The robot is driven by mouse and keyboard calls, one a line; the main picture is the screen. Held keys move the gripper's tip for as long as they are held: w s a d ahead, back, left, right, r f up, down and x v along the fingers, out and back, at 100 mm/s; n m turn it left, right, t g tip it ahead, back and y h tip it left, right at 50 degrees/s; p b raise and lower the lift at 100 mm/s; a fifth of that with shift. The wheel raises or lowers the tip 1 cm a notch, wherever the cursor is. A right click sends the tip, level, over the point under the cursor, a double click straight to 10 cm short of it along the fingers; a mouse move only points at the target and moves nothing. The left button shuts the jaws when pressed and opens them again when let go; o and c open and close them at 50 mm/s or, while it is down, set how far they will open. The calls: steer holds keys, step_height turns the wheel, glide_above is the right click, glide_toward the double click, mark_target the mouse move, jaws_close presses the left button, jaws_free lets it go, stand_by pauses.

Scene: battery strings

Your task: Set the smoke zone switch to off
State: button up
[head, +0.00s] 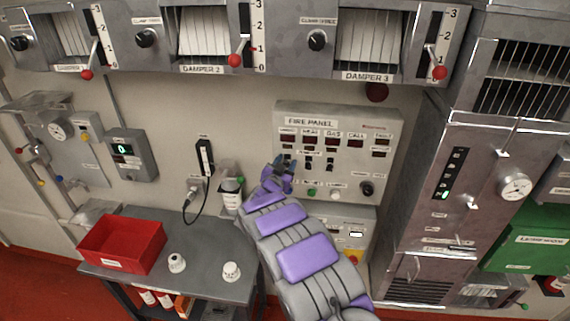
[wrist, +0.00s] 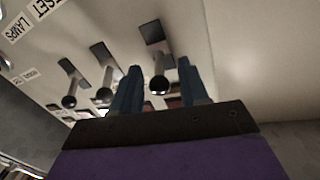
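The grey fire panel (head: 388,182) is on the wall in the head view, with a row of red displays and small black switches below them. My gripper (head: 284,161) is at the panel's left side and hides the switch under the leftmost display. In the wrist view, my gripper (wrist: 160,66) is open, with one dark finger on each side of a ball-tipped toggle lever (wrist: 160,84). This lever is the rightmost of the row in that view. Gaps show between the lever and both fingers. Its label is not readable, so its name and setting cannot be told.
Two neighbouring toggles, one at the far left (wrist: 69,100), stand close beside my gripper in the wrist view. Below the panel switches are a green button (head: 312,191) and a black knob (head: 367,188). A table with a red bin (head: 122,243) stands at lower left.

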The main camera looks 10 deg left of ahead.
jaws_close()
steer(key=shift+f+b, duration=0.15)
steer(key=shift+b, duration=0.15)
steer(key=f+t+b, duration=0.1)
steer(key=b, duration=0.2)
steer(key=f+t+h+b, duration=0.1)
steer(key=t+b, duration=0.1)
steer(key=b, duration=0.2)
steer(key=shift+s+f+m+t, duration=0.2)
steer(key=shift+f+m+t, duration=0.1)
steer(key=shift+m, duration=0.1)
steer(key=t+b, duration=0.1)
steer(key=f+m+t+h+b, duration=0.1)
steer(key=b, duration=0.1)
steer(key=t+h+b, duration=0.1)
steer(key=m+t+h, duration=0.1)
steer(key=h+b, duration=0.1)
steer(key=shift+w+f+m+t+b, duration=0.25)
steer(key=shift+f+m+t+b, duration=0.05)
steer(key=shift+m+t+b, duration=0.1)
